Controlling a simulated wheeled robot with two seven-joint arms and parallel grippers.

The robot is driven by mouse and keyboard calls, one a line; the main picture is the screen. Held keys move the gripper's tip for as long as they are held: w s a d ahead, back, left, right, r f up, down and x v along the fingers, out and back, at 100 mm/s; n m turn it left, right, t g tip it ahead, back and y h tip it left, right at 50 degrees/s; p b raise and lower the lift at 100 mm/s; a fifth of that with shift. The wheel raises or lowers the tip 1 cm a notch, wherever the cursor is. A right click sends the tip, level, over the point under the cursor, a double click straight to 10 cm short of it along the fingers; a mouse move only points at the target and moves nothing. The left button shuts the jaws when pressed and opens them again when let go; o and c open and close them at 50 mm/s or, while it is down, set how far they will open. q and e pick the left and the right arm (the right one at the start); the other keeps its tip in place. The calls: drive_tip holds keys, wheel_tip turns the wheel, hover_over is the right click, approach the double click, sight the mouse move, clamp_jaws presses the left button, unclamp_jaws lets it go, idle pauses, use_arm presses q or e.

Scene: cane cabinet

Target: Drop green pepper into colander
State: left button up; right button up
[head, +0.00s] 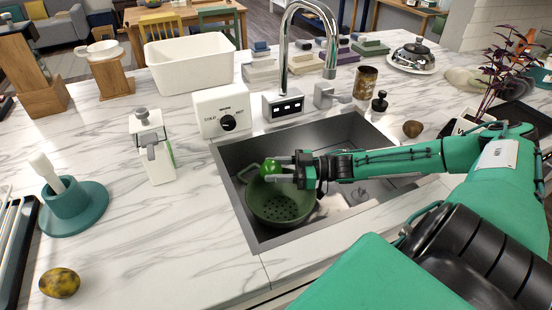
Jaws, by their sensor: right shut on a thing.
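The green pepper (268,168) is a small bright green thing held between the fingers of my right gripper (277,170). The gripper is shut on it. My right arm comes in from the right, and the gripper with the pepper is above the upper part of the colander. The colander (284,214) is a dark green bowl with holes in its bottom, in the left part of the sink. Its far rim is partly hidden by my gripper. My left gripper does not show.
The grey sink (235,155) is set in a white marble counter (190,240). The faucet (283,60) rises behind it. A soap dispenser (154,155) and a white box with a dial (221,112) stand to the left. A mottled yellow fruit (60,283) lies at the front left. A potted plant (495,85) stands at right.

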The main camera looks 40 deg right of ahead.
drive_tip(key=o, duration=0.6)
drive_tip(key=shift+f, duration=0.1)
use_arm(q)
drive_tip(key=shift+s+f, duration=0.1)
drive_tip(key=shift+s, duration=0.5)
use_arm(e)
drive_tip(key=o, duration=0.4)
drive_tip(key=shift+o, duration=0.2)
drive_tip(key=shift+r, duration=0.2)
drive_tip(key=v, duration=0.6)
drive_tip(key=shift+s+d, duration=0.1)
drive_tip(key=shift+d, duration=0.05)
drive_tip(key=shift+s+d, duration=0.35)
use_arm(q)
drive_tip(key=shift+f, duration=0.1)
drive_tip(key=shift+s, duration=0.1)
